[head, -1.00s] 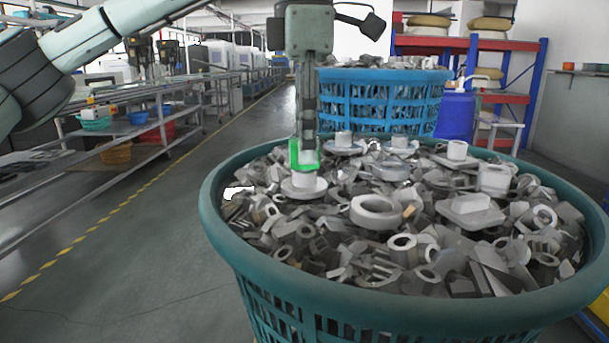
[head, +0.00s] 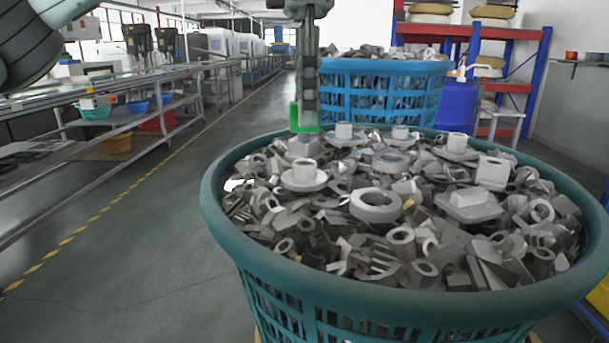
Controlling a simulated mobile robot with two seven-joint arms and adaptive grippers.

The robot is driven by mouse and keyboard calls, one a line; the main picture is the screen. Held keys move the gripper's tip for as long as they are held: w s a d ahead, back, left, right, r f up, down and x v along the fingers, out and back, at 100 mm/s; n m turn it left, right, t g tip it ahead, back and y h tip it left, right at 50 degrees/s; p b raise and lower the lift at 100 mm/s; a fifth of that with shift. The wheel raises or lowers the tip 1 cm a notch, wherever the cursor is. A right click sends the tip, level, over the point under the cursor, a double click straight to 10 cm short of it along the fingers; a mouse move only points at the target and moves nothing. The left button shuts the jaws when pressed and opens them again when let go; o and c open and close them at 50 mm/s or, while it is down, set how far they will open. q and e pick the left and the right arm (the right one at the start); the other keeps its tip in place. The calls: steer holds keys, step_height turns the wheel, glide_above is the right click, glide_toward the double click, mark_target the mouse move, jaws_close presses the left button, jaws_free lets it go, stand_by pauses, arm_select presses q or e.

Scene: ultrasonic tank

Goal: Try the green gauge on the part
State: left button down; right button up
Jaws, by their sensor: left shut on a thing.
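The green gauge (head: 293,116) is a small U-shaped piece, seen at the lower end of my left gripper (head: 307,100). The gripper points straight down and is shut on the gauge; its fingers hide part of it. Below the gauge, a grey flanged part (head: 304,178) with a raised boss lies on the heap. The gauge is apart from this part's boss, higher in the picture. Similar bossed parts (head: 344,137) lie nearby, and I cannot tell for certain which one is the task's part. My right gripper is not in view.
The parts fill a large teal basket (head: 408,318). A blue basket (head: 382,100) stands behind it. At left are a long metal bench (head: 150,78) and an open aisle with a yellow dashed line. Red and blue shelving (head: 540,70) stands at back right.

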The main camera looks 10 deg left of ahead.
arm_select(q)
steer(key=shift+r, duration=0.2)
steer(key=shift+r, duration=1.95)
